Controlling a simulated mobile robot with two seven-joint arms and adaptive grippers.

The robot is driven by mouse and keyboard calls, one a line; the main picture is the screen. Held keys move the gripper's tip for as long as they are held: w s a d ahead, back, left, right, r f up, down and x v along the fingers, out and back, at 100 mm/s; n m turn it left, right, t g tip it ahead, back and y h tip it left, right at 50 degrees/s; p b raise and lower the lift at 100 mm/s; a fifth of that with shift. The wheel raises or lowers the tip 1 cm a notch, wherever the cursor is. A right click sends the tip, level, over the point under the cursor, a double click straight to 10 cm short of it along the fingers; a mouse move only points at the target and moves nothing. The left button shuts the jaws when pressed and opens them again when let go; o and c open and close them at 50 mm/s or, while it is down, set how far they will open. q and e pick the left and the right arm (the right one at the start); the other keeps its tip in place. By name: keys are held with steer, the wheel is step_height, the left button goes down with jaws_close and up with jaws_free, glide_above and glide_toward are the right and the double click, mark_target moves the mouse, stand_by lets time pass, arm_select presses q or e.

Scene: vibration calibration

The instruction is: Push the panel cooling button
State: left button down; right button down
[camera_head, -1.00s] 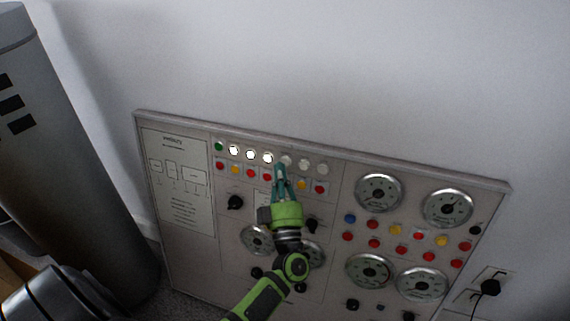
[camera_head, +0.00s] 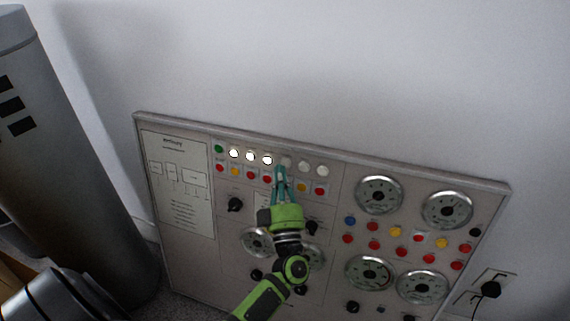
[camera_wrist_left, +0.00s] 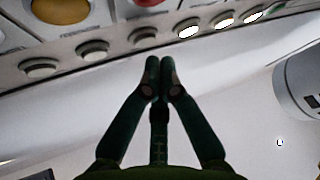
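The control panel (camera_head: 330,220) leans on the wall. Its top row has a green button (camera_head: 219,149), three lit white buttons (camera_head: 250,156) and several unlit pale ones (camera_head: 304,167). Their labels are too small to read, so I cannot tell which is panel cooling. My left gripper (camera_head: 281,170) is at this row, just right of the lit buttons. In the wrist view its fingertips (camera_wrist_left: 163,65) are together and hold nothing. They show near an unlit button (camera_wrist_left: 145,34) beside the lit ones (camera_wrist_left: 188,27); I cannot tell whether they touch it. My right gripper is not in view.
Below the row are red and yellow buttons (camera_head: 319,190) and black knobs (camera_head: 235,203). A grey cylinder (camera_head: 70,170) stands left of the panel, and a wall socket with a black plug (camera_head: 490,289) is at right. The wall above is bare.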

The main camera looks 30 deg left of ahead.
arm_select(q)
steer(key=shift+w, duration=0.15)
steer(key=shift+w+a, duration=0.1)
steer(key=shift+w, duration=0.15)
stand_by(0.5)
steer(key=shift+w+a+f, duration=0.1)
steer(key=shift+w+f, duration=0.05)
steer(key=shift+w, duration=0.2)
stand_by(0.3)
stand_by(0.4)
steer(key=shift+s+d+r+p, duration=0.2)
steer(key=shift+s+p, duration=0.15)
steer(key=shift+s, duration=0.4)
